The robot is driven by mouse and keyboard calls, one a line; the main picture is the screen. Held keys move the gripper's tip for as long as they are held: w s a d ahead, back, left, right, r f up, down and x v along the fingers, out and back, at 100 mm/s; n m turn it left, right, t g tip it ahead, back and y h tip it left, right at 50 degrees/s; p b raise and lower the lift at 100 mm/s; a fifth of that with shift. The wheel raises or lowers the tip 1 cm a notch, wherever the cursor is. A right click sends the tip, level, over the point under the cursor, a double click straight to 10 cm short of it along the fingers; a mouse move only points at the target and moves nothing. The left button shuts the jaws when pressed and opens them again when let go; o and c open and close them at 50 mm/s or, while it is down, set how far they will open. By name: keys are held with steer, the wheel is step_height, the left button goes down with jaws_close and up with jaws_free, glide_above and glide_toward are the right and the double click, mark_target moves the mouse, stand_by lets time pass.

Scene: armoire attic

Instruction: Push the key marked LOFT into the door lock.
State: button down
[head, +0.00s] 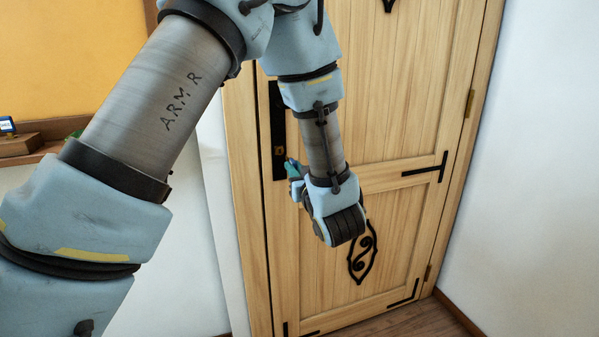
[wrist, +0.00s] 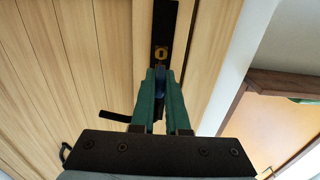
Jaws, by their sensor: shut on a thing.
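The door lock shows in the head view as a brass keyhole (head: 279,150) on a black plate (head: 277,115) at the door's left edge. In the wrist view the brass keyhole (wrist: 161,54) is just beyond my fingertips, on the black plate (wrist: 165,20). My gripper (head: 292,168) is close to the plate's lower part; its green fingers show in the wrist view (wrist: 159,72). They are shut on a dark blue piece (wrist: 159,88), apparently the key. Its marking cannot be read, and its tip is hidden or too small to tell whether it touches the lock.
The wooden door (head: 400,120) is closed, with a black scroll ornament (head: 362,253) below my gripper. A black bar (wrist: 115,116) sticks out left of the fingers in the wrist view. A wooden shelf (head: 40,140) is at far left; a white wall stands at right.

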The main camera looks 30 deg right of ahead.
steer(key=shift+w+d, duration=0.15)
steer(key=shift+w, duration=1.7)
steer(key=shift+w+d+b, duration=0.15)
steer(key=shift+w+b, duration=0.15)
steer(key=shift+w, duration=1.5)
stand_by(0.5)
steer(key=c, duration=0.8)
jaws_free()
steer(key=shift+c, duration=0.2)
steer(key=s+a+b, duration=0.1)
steer(key=s, duration=0.9)
steer(key=shift+s, duration=0.35)
steer(key=shift+a, duration=0.1)
steer(key=shift+c, duration=0.2)
